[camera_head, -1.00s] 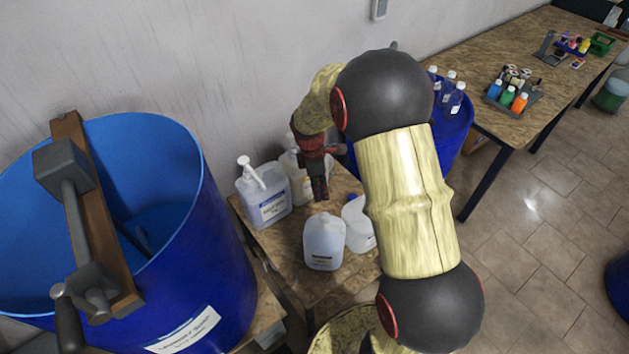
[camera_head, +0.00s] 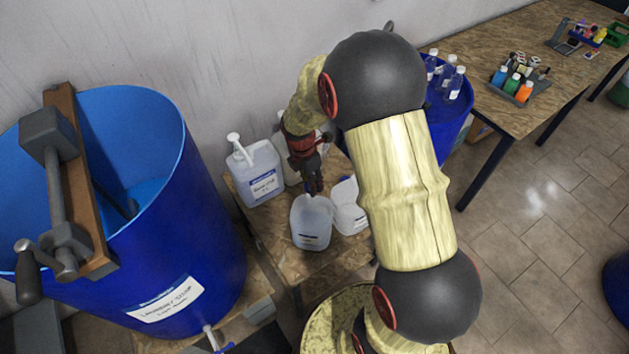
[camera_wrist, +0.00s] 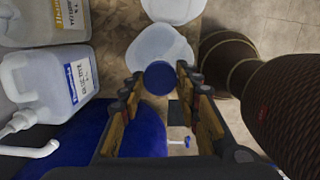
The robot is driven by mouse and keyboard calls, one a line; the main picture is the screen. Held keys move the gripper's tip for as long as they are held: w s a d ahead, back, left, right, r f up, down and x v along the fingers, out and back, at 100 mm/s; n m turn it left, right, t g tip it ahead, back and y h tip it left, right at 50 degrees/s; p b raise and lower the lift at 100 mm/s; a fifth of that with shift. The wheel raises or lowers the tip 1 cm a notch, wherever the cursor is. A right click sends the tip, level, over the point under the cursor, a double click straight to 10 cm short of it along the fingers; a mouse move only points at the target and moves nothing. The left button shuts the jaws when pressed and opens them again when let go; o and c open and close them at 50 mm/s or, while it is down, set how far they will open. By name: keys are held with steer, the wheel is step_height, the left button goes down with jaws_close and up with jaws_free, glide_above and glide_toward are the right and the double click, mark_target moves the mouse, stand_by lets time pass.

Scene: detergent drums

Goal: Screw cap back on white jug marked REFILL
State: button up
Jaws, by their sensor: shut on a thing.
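My gripper (camera_head: 314,186) points down over the front translucent white jug (camera_head: 311,230) on the low wooden table. In the wrist view, my gripper (camera_wrist: 158,79) is shut on a round blue cap (camera_wrist: 159,77) held between its fingertips. The jug (camera_wrist: 152,42) shows just beyond the cap there, and its mouth is hidden. I cannot tell whether the cap touches the jug. A second white jug (camera_head: 349,212) stands close on the right; it also shows at the top of the wrist view (camera_wrist: 176,8). I cannot read REFILL on either.
A white pump jug (camera_head: 262,178) stands left of my gripper, with another jug partly hidden behind my gripper. A large blue drum (camera_head: 190,250) with a crank is at left. A blue drum with bottles (camera_head: 443,88) stands at right behind my arm.

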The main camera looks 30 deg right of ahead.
steer(key=shift+f+b, duration=0.65)
steer(key=shift+f, duration=0.8)
steer(key=shift+a+f+p, duration=0.1)
steer(key=shift+f+p, duration=0.3)
steer(key=shift+f, duration=0.95)
stand_by(2.5)
steer(key=m, duration=0.4)
steer(key=shift+w+m+g, duration=0.1)
steer(key=shift+m+g, duration=0.2)
steer(key=shift+m, duration=0.6)
steer(key=m, duration=0.4)
steer(key=shift+f+g, duration=0.1)
steer(key=shift+g, duration=0.2)
steer(key=shift+m+y, duration=0.3)
steer(key=shift+m, duration=0.5)
